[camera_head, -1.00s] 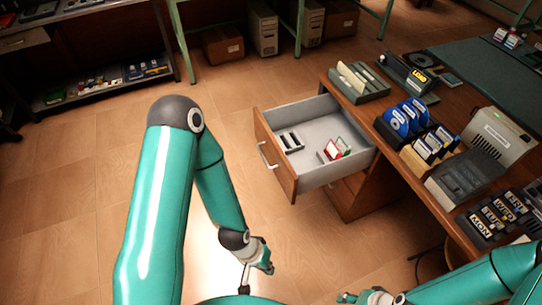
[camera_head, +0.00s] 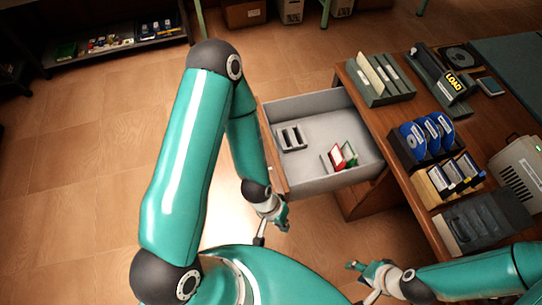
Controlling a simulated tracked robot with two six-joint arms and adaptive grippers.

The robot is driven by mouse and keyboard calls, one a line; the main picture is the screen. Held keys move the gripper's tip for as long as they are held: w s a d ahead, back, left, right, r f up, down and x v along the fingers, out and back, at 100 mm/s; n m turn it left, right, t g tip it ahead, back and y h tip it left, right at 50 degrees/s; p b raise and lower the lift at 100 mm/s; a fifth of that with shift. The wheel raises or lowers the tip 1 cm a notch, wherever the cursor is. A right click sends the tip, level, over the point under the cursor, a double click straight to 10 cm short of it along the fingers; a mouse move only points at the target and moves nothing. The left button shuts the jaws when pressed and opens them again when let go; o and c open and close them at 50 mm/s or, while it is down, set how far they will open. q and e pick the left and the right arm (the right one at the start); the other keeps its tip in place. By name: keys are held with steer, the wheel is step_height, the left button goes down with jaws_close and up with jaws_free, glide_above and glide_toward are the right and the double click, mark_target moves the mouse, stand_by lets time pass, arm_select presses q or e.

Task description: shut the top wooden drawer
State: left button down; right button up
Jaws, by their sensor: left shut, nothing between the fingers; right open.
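The top wooden drawer (camera_head: 321,103) is pulled out of the wooden desk (camera_head: 361,205), its front facing left. My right gripper (camera_head: 352,268) is open and empty, below the drawer in the picture, near the bottom edge.
The desk top carries a grey file rack (camera_head: 378,84), blue discs in a holder (camera_head: 427,138), a dark box (camera_head: 482,224) and a beige device (camera_head: 520,170). The tiled floor (camera_head: 95,190) to the left is clear. A shelf (camera_head: 113,47) stands at the back left.

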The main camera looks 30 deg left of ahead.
arm_select(q)
steer(key=shift+w+d, duration=0.1)
steer(key=shift+w, duration=0.2)
steer(key=shift+r, duration=0.1)
